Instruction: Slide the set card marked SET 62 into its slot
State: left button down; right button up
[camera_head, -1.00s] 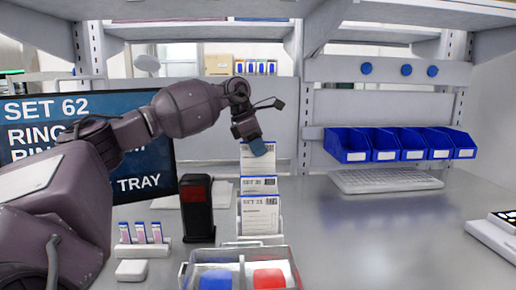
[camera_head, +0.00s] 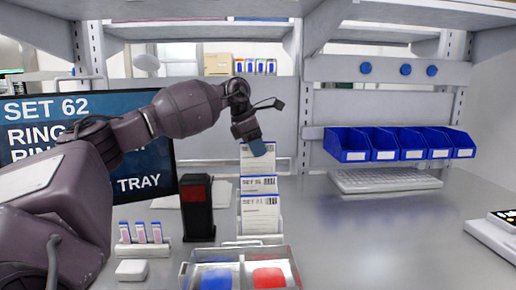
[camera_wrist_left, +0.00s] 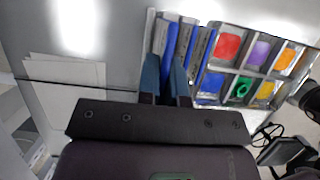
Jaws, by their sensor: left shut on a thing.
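My left gripper (camera_head: 255,147) is shut on the top of a white card (camera_head: 257,163) at the back of the card rack. The printing on this held card is too small to read. In front of it stand two more upright cards with blue top bands, a middle card (camera_head: 259,185) and a front card (camera_head: 260,217). Whether the held card's lower edge is seated is hidden by the cards in front.
A screen (camera_head: 85,140) reads SET 62. A black device with a red window (camera_head: 197,208) stands close left of the rack. A clear compartment tray (camera_head: 243,262) is in front. Blue bins (camera_head: 398,143) and a keyboard (camera_head: 385,181) are at the back right.

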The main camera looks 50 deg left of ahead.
aim_at(258, 161)
pick_arm(q)
jog(key=shift+f, duration=2.05)
pick_arm(e)
jog(key=shift+f, duration=0.1)
dwell(0.5)
pick_arm(q)
jog(key=c, duration=1.2)
grip_release()
jog(key=shift+o, duration=0.5)
jog(key=o, duration=0.5)
jog(key=shift+r, duration=0.1)
jog(key=shift+r+p, duration=0.6)
jog(key=shift+r, duration=3.8)
pick_arm(e)
jog(key=shift+w+r, duration=0.2)
jog(key=shift+r, duration=0.4)
jog(key=shift+w+r, duration=0.2)
jog(key=shift+r, duration=0.35)
pick_arm(q)
jog(key=shift+f, duration=0.1)
